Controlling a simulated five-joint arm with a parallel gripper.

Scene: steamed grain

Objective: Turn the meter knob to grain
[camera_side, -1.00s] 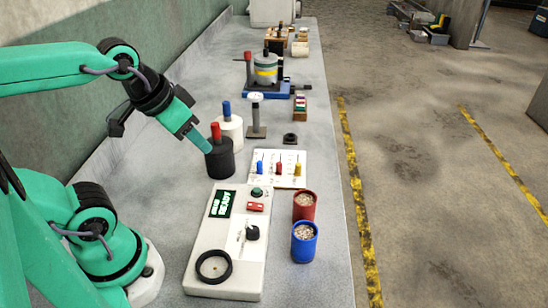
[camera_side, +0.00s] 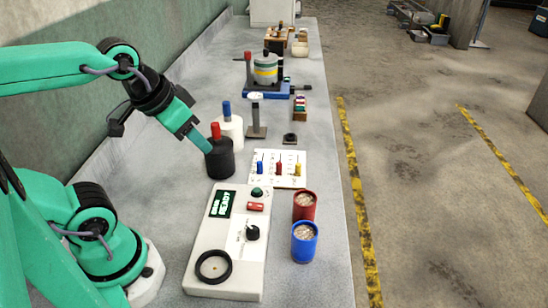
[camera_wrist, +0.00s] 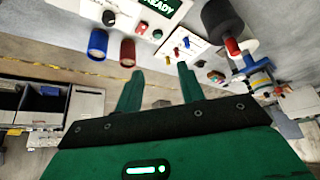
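The meter (camera_side: 202,240) is a white box lying on the bench, with a green display reading READY (camera_side: 227,203). Its black knob (camera_side: 252,232) has a small printed label beside it, too small to read. The knob also shows at the top of the wrist view (camera_wrist: 109,18). My gripper (camera_wrist: 157,72) is open and empty in the wrist view, its two green fingers apart. In the side view my gripper (camera_side: 206,147) hangs beyond the meter, close to a black cylinder with a red handle (camera_side: 220,160). I cannot tell if they touch. The knob is apart from my gripper.
A green button (camera_side: 257,193), a red switch (camera_side: 255,207) and a black ring (camera_side: 213,266) are on the meter. Red (camera_side: 304,206) and blue (camera_side: 304,243) cups of grain stand right of it. A white card (camera_side: 290,158) with coloured pegs lies beyond.

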